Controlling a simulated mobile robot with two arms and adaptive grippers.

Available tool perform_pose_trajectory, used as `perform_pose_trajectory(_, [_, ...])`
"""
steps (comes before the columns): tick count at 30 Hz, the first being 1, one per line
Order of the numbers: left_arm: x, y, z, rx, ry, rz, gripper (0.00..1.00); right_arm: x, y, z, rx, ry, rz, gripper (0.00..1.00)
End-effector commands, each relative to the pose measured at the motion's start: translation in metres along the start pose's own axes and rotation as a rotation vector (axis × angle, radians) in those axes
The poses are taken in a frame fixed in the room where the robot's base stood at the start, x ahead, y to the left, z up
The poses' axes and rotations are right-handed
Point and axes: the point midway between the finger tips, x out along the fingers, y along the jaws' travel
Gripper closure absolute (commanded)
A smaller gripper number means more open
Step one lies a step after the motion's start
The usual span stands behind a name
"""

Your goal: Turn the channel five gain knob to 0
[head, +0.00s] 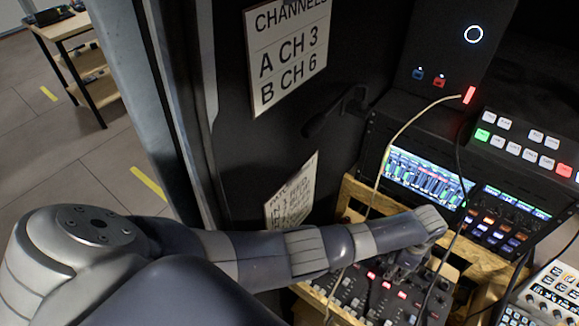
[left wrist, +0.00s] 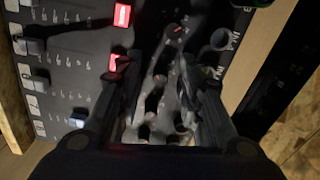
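The mixer panel (head: 350,287) with faders, knobs and lit red buttons lies below my left arm in the head view. My left gripper (head: 403,272) points down over its right part, mostly hidden by the wrist. In the left wrist view, the fingers of my left gripper (left wrist: 160,88) stand apart over the panel, with dark knobs between and beyond them. One dark knob (left wrist: 221,40) is beyond the right finger. I cannot tell which knob is channel five gain, nor whether a finger touches one. My right gripper is not in view.
A cream cable (head: 400,132) and dark cables hang across the panel. A screen console (head: 430,180) and a button switcher (head: 530,145) stand behind it. A wooden frame (head: 352,190) surrounds the mixer. A sign (head: 288,52) reads A CH 3, B CH 6.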

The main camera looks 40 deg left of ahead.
Motion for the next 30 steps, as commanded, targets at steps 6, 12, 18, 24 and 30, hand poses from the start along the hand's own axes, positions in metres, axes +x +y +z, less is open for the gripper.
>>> perform_pose_trajectory(6, [-0.033, -0.001, -0.001, 0.064, 0.003, -0.004, 0.66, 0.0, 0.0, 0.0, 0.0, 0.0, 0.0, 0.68])
perform_pose_trajectory(12, [-0.072, -0.001, -0.001, 0.062, 0.003, -0.005, 0.66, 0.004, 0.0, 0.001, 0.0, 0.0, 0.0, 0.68])
perform_pose_trajectory(18, [-0.111, -0.001, 0.0, 0.059, 0.003, -0.004, 0.66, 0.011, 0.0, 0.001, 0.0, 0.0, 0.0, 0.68])
perform_pose_trajectory(24, [-0.086, 0.03, 0.003, -0.05, 0.079, 0.01, 0.66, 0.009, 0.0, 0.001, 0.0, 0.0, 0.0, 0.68])
perform_pose_trajectory(30, [-0.07, 0.055, 0.012, -0.167, 0.141, 0.013, 0.66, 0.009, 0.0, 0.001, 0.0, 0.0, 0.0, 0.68])
